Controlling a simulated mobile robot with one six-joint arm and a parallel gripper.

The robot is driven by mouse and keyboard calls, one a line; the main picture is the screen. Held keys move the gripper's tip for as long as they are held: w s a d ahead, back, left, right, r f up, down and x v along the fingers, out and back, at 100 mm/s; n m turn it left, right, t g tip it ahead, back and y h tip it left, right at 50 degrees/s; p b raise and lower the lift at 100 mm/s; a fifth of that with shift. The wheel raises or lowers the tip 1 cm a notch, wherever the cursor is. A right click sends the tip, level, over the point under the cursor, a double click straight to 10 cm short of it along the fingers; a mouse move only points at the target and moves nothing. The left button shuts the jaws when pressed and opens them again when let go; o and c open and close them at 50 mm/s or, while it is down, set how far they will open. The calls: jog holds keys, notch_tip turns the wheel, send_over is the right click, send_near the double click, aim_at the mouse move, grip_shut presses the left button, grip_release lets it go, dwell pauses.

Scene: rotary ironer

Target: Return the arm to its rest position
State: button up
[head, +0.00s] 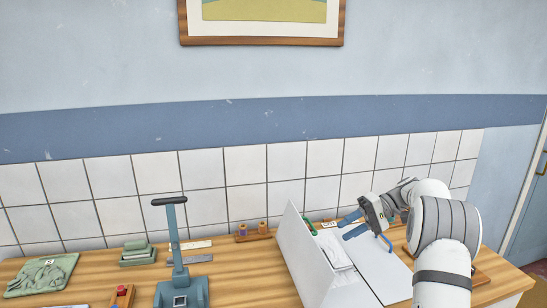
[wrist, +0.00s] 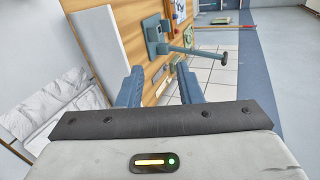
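My arm reaches in from the right in the head view, over the right end of the wooden bench. My gripper (head: 350,226) is above and behind the white panelled machine (head: 303,252), its fingers pointing left. In the wrist view my gripper (wrist: 160,88) shows two blue fingers standing apart with a gap between them. Nothing is between the fingers. Whether any part of the arm touches the machine cannot be told.
The wooden bench (head: 243,275) runs along a tiled wall. A blue-grey lever stand (head: 181,285) stands left of the machine, also in the wrist view (wrist: 157,36). Space above the bench is open.

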jog(key=s+a+m+h+b, duration=0.1)
jog(key=s+a+h+b, duration=0.3)
jog(key=s, duration=0.4)
jog(key=s+a+f+t+h+b, duration=0.1)
jog(key=s+f+t+h+b, duration=0.1)
jog(key=s, duration=1)
jog(key=s+a+f+t+h+b, duration=0.1)
jog(key=s+f+t+h, duration=0.3)
jog(key=s, duration=0.9)
notch_tip(320, 180, down, 4)
jog(key=h+b, duration=0.1)
jog(key=h, duration=0.1)
jog(key=shift+s+m+h+b, duration=0.25)
jog(key=shift+m+h+b, duration=0.05)
jog(key=shift+m+b, duration=0.1)
jog(key=shift+r, duration=0.15)
jog(key=shift+c, duration=0.4)
